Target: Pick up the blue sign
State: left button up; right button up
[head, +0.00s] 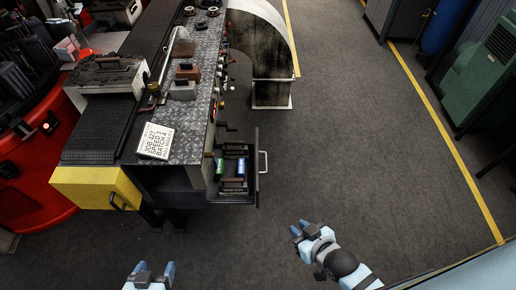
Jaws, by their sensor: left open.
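No clearly blue sign stands out in the head view. A white sign or card (157,140) with dark printed text lies on the near end of the metal workbench. A small blue item (241,168) sits upright in the open drawer (235,197) at the bench's near right corner; I cannot tell what it is. My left gripper (155,268) is open and empty at the bottom edge, below and apart from the bench. My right gripper (299,227) is over the floor to the right of the drawer; its opening is unclear. Nothing shows in it.
A yellow box end (95,187) with a handle sticks out at the bench's near left. A green item (219,167) is also in the drawer. A dark curved duct (270,50) stands behind. Grey floor right of the bench is clear up to a yellow line (448,130).

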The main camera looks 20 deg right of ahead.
aim_at(242, 169)
jog(key=k+l, duration=0.1)
jog(key=l, duration=0.35)
jog(key=k+l, duration=0.15)
jog(key=l, duration=0.3)
jog(key=k, duration=0.65)
jog(key=u, duration=0.7)
jog(key=i+l+u, duration=0.3)
jog(key=l+u, duration=0.3)
jog(key=i+l+u, duration=0.15)
jog(key=l+u, duration=0.15)
jog(key=i+l, duration=0.1)
jog(key=l, duration=0.35)
jog(key=i+l+u, duration=0.1)
jog(key=l, duration=0.3)
jog(key=i+l, duration=0.1)
jog(key=l, duration=0.35)
jog(key=i+l+u, duration=0.15)
jog(key=l, duration=0.3)
